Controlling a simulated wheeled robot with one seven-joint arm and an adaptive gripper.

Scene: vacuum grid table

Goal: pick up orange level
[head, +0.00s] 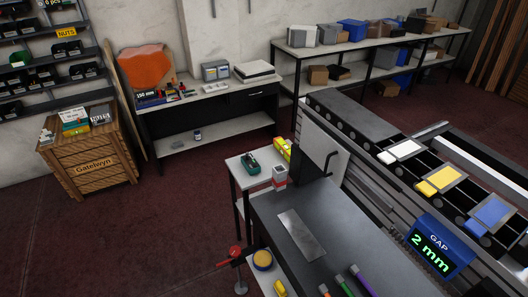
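My gripper is not in view. I cannot make out any thing that is plainly an orange level. A yellow item (282,148) lies on the small side table, too small to identify.
A machine with a "GAP 2 mm" display (437,247) fills the right. A wooden crate (92,164) stands at left. The dark red floor between is clear.

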